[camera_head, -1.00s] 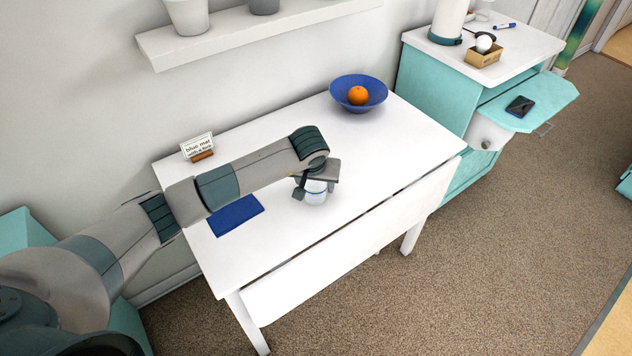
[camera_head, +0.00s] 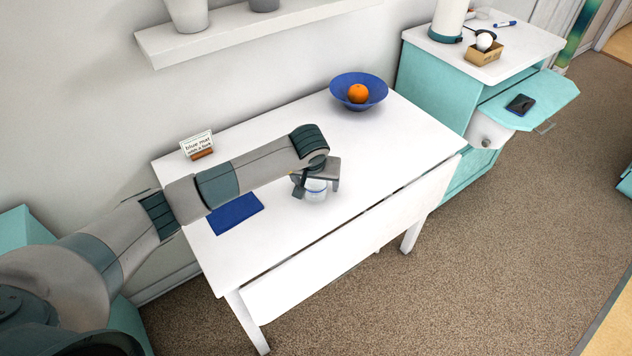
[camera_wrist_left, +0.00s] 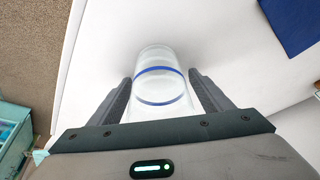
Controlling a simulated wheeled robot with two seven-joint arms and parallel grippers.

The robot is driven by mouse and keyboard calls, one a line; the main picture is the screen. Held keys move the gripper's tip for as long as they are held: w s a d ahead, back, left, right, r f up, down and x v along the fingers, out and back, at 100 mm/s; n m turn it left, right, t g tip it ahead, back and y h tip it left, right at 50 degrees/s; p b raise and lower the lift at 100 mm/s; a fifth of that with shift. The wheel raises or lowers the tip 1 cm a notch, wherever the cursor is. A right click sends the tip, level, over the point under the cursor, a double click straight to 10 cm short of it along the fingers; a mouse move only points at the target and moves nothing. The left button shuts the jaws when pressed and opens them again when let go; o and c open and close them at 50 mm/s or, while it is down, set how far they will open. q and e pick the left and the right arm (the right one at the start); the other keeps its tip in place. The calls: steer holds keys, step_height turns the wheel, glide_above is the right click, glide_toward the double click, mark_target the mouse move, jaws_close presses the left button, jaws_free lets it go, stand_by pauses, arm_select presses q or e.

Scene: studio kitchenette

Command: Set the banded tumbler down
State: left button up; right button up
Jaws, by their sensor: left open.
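The banded tumbler (camera_head: 316,190) is clear with a blue band and stands on the white table (camera_head: 375,150). In the left wrist view the tumbler (camera_wrist_left: 160,85) sits between the two fingers of my left gripper (camera_wrist_left: 161,95), with a gap on each side. My left gripper (camera_head: 317,180) is open around it and partly hides it in the head view. A blue mat (camera_head: 236,214) lies to the left of the tumbler; its corner (camera_wrist_left: 293,22) shows at the top right of the wrist view. My right gripper is not in view.
A blue bowl (camera_head: 345,98) holding an orange (camera_head: 358,94) stands at the table's back right. A small sign (camera_head: 198,145) stands at the back left. A teal cabinet (camera_head: 435,85) adjoins the right end. The table's right part is clear.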

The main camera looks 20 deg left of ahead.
mark_target(314, 195)
arm_select(q)
steer(key=shift+r, duration=0.15)
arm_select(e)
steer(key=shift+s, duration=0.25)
arm_select(q)
steer(key=shift+r, duration=0.2)
steer(key=shift+b+v, duration=0.95)
steer(key=shift+v, duration=4.9)
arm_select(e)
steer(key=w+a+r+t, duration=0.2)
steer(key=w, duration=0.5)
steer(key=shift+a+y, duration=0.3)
arm_select(q)
steer(key=shift+s, duration=0.1)
